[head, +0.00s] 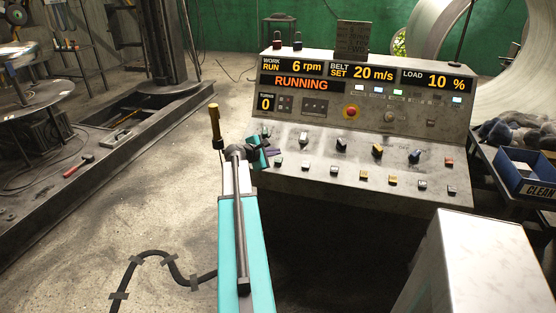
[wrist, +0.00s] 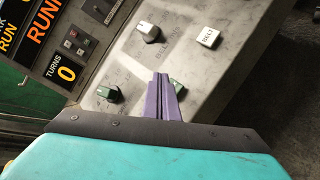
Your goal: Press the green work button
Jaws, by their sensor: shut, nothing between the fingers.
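The green work button (head: 279,162) is at the left end of the lower row on the sloping control panel. In the wrist view the green button (wrist: 179,86) shows just right of the purple fingers, partly hidden behind them. My gripper (head: 275,153) is shut and empty at the panel's left side. In the wrist view my gripper (wrist: 161,78) has its fingertips over the panel, close beside the button. I cannot tell whether they touch the button or panel. A green knob (wrist: 108,93) stands left of the fingers, in the row above the button.
The display (head: 302,83) reads RUNNING, with 6 rpm and TURNS 0. A blue bin (head: 525,180) stands at the right.

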